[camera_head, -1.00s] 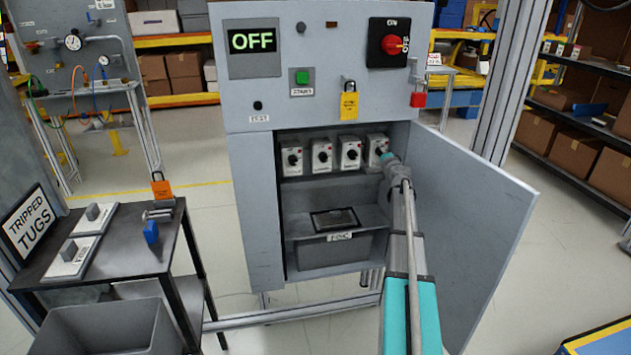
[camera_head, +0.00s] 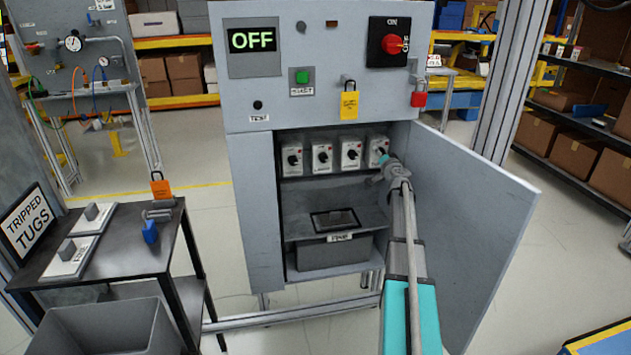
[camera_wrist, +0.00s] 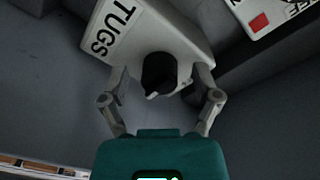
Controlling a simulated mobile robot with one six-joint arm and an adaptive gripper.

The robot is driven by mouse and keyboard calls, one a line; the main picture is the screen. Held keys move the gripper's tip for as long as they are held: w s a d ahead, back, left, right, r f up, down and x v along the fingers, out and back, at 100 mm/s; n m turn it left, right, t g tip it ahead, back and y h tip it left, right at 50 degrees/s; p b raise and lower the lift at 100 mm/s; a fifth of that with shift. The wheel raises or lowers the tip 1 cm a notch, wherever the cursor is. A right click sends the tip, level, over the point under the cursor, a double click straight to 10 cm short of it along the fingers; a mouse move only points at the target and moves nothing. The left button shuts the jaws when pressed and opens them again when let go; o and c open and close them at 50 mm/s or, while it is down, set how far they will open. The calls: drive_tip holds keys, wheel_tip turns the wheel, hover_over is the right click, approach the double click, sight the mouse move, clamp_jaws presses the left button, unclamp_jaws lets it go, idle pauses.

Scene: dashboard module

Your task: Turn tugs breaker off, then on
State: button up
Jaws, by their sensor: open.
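The tugs breaker (camera_wrist: 150,35) is a pale box marked TUGS with a black rotary knob (camera_wrist: 158,72); in the wrist view it is tilted and fills the upper middle. In the head view it is the rightmost breaker (camera_head: 377,150) in the open cabinet, partly hidden by my arm. My gripper (camera_wrist: 160,82) is open, with one finger on each side of the knob near the breaker's lower edge. I cannot tell whether the fingers touch the breaker. The display (camera_head: 253,40) above reads OFF.
Other similar breakers (camera_head: 321,156) stand in a row to the left. The cabinet door (camera_head: 470,215) hangs open to the right of my arm. A shelf (camera_head: 300,226) lies below the breakers. A dark table (camera_head: 125,250) stands at the left.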

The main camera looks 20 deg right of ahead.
drive_tip(key=v, duration=1.4)
drive_tip(key=w+a+r+n+g+y+p, duration=0.1)
drive_tip(key=a+n+y+p, duration=0.3)
drive_tip(key=a, duration=0.9)
drive_tip(key=w+a+r+n+g+y+p, duration=0.1)
drive_tip(key=a+p, duration=0.6)
drive_tip(key=a, duration=0.7)
drive_tip(key=r+n+g+y, duration=0.1)
drive_tip(key=n+g+y, duration=0.1)
drive_tip(key=n+y, duration=0.1)
drive_tip(key=shift+w+n+g+y, duration=0.3)
drive_tip(key=shift+w+y, duration=0.05)
drive_tip(key=shift+y, duration=0.15)
drive_tip(key=shift+a+r, duration=0.1)
drive_tip(key=shift+a, duration=0.05)
